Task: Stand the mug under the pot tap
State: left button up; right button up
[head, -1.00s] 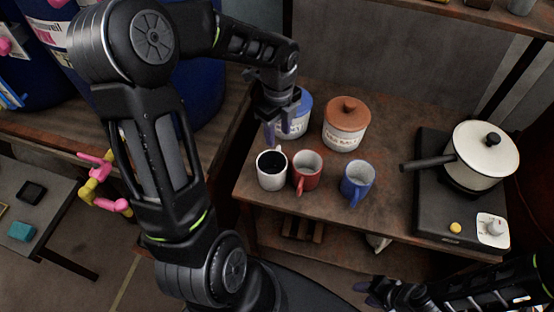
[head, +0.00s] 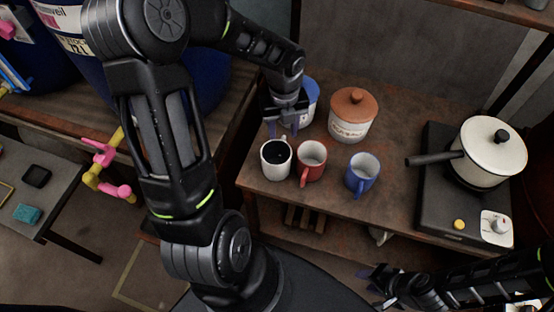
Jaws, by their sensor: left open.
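Three mugs stand upright in a row on the brown table: a white mug with dark contents (head: 276,166), a red mug (head: 311,163) and a blue mug (head: 362,176). My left gripper (head: 284,128) is open, pointing down just behind and above the white mug, its fingers apart. I cannot tell whether it touches the mug. A pink and yellow tap (head: 106,160) juts out at the left, partly behind my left arm. I cannot tell which tap is the pot tap. My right gripper (head: 371,282) is low at the right, away from the mugs; its jaw gap is unclear.
A lidded jar (head: 351,117) stands behind the mugs, and a blue-topped jar (head: 311,94) is partly hidden by my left gripper. A white pot (head: 490,158) sits on a black hot plate (head: 437,210) at the right. Blue vats (head: 100,70) stand at the left.

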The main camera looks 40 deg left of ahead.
aim_at(276, 155)
pick_arm(q)
notch_tip(276, 155, down, 5)
jog(key=shift+w+f, duration=0.1)
dwell(0.6)
dwell(0.4)
grip_shut()
dwell(1.2)
